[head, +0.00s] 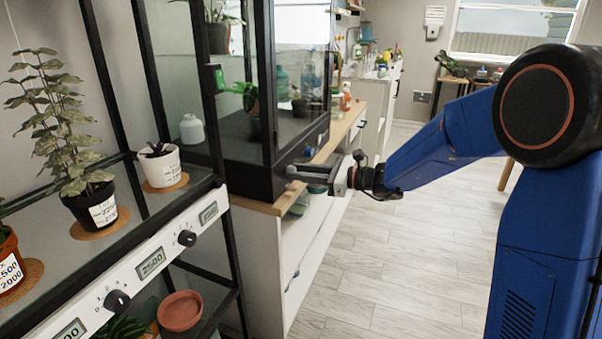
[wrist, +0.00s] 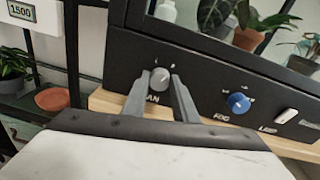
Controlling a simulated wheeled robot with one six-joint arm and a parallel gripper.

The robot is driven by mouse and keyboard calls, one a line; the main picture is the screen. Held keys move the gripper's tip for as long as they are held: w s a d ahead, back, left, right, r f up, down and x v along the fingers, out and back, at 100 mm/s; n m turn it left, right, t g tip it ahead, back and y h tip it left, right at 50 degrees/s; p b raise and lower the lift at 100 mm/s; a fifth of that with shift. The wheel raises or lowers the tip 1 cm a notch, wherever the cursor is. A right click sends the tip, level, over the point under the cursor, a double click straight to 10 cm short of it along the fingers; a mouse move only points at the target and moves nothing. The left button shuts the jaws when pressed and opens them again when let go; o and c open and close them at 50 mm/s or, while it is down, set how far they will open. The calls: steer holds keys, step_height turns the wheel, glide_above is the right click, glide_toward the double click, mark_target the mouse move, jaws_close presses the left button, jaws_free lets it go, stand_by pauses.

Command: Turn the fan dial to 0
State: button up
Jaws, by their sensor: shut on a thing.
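The fan dial (wrist: 160,75) is a round grey knob on the black front panel (wrist: 205,80) of the glass plant cabinet. Its label is partly covered, with only "AN" showing below it. My gripper (wrist: 159,84) is shut on the dial, one grey finger on each side. The marks around the dial are too small or hidden to read, so I cannot tell its setting. In the head view my gripper (head: 312,174) reaches left to the cabinet's lower front (head: 265,178), and the dial is hidden there.
A wooden counter (head: 262,207) carries the cabinet. A plant shelf with black dials (head: 117,301) and displays stands at the left. The floor (head: 400,260) is clear.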

steer(key=n, duration=0.7)
steer(key=n+t, duration=0.1)
steer(key=n, duration=0.6)
steer(key=n+t, duration=0.1)
steer(key=n, duration=0.6)
steer(key=shift+s+f, duration=0.25)
steer(key=shift+f, duration=0.1)
steer(key=shift+n, duration=0.4)
steer(key=o, duration=1)
steer(key=shift+o, duration=0.2)
steer(key=v, duration=1.7)
steer(key=shift+d, duration=0.15)
